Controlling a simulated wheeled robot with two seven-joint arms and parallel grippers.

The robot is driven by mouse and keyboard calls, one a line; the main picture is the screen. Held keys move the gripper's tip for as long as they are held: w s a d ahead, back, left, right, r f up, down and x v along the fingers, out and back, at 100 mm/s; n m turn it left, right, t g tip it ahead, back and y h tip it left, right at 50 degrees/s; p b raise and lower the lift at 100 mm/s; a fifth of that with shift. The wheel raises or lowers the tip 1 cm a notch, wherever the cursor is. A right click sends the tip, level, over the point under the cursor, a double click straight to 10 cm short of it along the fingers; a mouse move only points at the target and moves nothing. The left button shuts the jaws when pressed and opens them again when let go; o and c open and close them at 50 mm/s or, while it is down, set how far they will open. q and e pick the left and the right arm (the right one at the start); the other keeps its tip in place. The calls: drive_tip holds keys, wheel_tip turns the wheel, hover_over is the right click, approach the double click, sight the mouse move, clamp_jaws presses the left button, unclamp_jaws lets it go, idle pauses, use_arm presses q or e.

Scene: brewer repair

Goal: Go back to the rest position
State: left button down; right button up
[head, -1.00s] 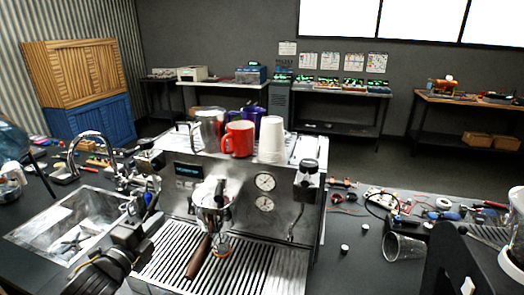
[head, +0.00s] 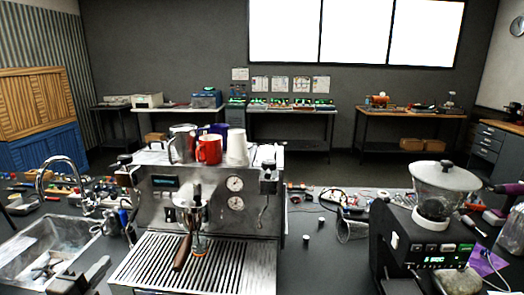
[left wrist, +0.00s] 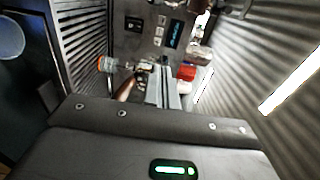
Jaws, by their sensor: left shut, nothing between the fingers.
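My left gripper (head: 88,277) is at the lower left of the head view, in front of the sink and left of the espresso machine's drip tray (head: 190,262). Its fingers are shut and hold nothing. In the left wrist view the shut fingers (left wrist: 168,88) point toward the front of the espresso machine (left wrist: 145,28). The machine (head: 160,205) stands upright on the counter, with a wooden-handled portafilter (head: 183,252) at its front. My right gripper is in neither view.
A metal sink (head: 45,245) with a tap (head: 62,165) lies at the left. A red mug (head: 209,150), a metal pitcher and white cups stand on the machine. A grinder (head: 440,220) stands at the right. A glass (head: 350,226) lies on its side between.

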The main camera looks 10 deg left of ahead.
use_arm(q)
drive_tip(key=s+d+f+n+g, duration=0.3)
drive_tip(key=s+f+n+g, duration=0.15)
drive_tip(key=f, duration=0.55)
drive_tip(key=s+d+f+n+g, duration=0.3)
drive_tip(key=s+f+n+g, duration=0.15)
drive_tip(key=f, duration=0.55)
drive_tip(key=s+d+f+n+g+h, duration=0.2)
drive_tip(key=s+d+f+n+g, duration=0.35)
drive_tip(key=s+d+f, duration=0.4)
wheel_tip(320, 180, down, 26)
drive_tip(key=s+d+g+b, duration=0.1)
drive_tip(key=s+d+b, duration=0.1)
drive_tip(key=d, duration=0.1)
drive_tip(key=s+a+f+b, duration=0.1)
drive_tip(key=s+f, duration=0.7)
drive_tip(key=f, duration=0.1)
drive_tip(key=s+a+f+g+b, duration=0.1)
drive_tip(key=s+a+f, duration=0.1)
drive_tip(key=s+f, duration=0.6)
wheel_tip(320, 180, down, 2)
drive_tip(key=shift+a, duration=0.25)
